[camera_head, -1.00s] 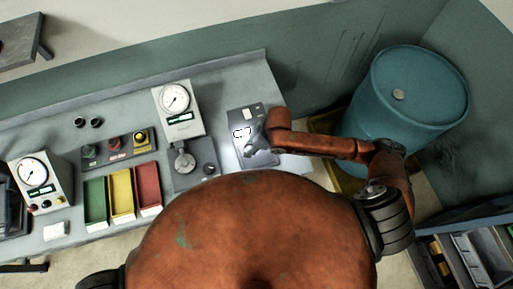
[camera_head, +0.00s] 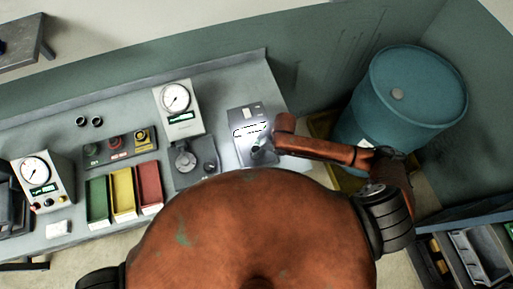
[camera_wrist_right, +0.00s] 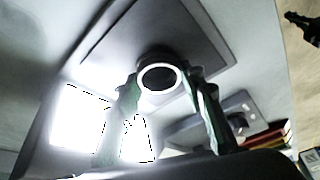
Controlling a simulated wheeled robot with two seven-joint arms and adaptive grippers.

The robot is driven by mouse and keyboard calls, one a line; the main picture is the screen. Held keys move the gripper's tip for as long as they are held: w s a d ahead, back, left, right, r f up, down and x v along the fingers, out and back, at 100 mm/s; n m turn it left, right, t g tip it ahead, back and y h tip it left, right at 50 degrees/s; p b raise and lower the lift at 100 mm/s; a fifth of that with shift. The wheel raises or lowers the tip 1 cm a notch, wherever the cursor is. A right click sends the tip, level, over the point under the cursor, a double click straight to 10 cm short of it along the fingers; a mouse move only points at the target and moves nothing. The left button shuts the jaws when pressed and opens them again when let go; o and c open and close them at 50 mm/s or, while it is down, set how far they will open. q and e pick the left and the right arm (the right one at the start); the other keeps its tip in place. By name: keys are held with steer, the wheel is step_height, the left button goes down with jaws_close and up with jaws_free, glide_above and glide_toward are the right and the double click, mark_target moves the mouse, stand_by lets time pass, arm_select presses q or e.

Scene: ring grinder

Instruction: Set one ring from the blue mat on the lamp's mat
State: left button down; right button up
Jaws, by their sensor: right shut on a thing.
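In the right wrist view, my right gripper (camera_wrist_right: 162,92) is shut on a dark ring (camera_wrist_right: 158,78) with a bright rim. The ring is over a grey square mat (camera_wrist_right: 205,48); I cannot tell whether it touches it. In the head view, the right gripper (camera_head: 258,148) is at the front of the brightly lit lamp unit (camera_head: 245,113), and the ring there is too small to make out. Two dark rings (camera_head: 80,121) (camera_head: 97,121) stand at the back left of the bench. No blue colour shows under them. A dark shape over the floor in the wrist view may be my left gripper (camera_wrist_right: 303,27).
A gauge unit (camera_head: 176,100) with a round-plate base stands left of the lamp unit. Green, yellow and red bins (camera_head: 122,196), a button panel (camera_head: 115,150) and another gauge box (camera_head: 38,175) are further left. A blue drum (camera_head: 405,100) stands beyond the bench's right end.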

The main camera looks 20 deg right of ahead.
steer(key=o, duration=1.2)
steer(key=v, duration=1.2)
steer(key=shift+s+r, duration=0.1)
steer(key=shift+a, duration=0.1)
